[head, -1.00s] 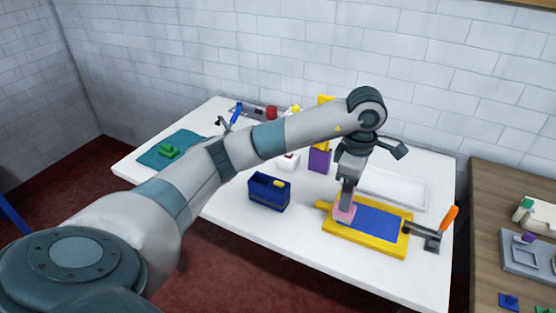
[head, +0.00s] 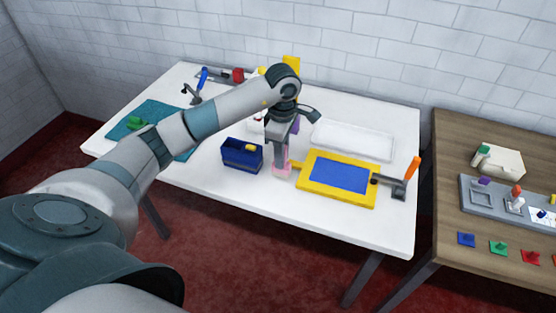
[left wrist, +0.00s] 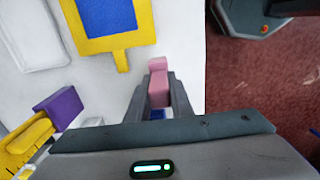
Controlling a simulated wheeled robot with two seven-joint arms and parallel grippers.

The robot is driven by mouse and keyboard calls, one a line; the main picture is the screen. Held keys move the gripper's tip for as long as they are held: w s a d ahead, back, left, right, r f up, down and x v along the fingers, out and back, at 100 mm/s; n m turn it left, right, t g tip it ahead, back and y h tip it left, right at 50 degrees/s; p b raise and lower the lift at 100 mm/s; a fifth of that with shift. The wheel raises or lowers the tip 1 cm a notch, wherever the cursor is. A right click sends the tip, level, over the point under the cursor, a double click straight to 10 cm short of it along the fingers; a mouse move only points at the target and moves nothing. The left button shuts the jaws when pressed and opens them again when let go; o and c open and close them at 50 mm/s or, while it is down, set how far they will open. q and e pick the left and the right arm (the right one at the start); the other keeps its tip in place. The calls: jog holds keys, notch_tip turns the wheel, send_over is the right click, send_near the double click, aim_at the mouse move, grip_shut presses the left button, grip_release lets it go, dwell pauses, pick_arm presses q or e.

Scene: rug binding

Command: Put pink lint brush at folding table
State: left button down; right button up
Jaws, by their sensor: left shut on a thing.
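The pink lint brush (head: 282,170) is in my left gripper (head: 280,153), just left of the yellow-framed blue board (head: 339,176) and low over the white table (head: 240,205). I cannot tell whether the brush touches the table. In the left wrist view the brush (left wrist: 158,80) sits between the two fingers, with white tabletop around it. The left gripper is shut on it. My right gripper is not in view.
A dark blue box (head: 241,157) stands just left of the gripper. A white tray (head: 352,141) lies behind the board, and an orange-handled tool (head: 411,170) is at its right. A wooden table (head: 450,220) with several small items stands to the right. The table's front strip is clear.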

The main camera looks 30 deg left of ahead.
aim_at(284, 173)
pick_arm(q)
jog(key=shift+a+f, duration=0.35)
jog(key=shift+a, duration=0.25)
jog(key=shift+f+p, duration=0.55)
jog(key=shift+f, duration=0.05)
notch_tip(284, 173, down, 2)
jog(key=shift+p, duration=0.55)
jog(key=shift+f, duration=0.4)
jog(key=shift+f, duration=0.1)
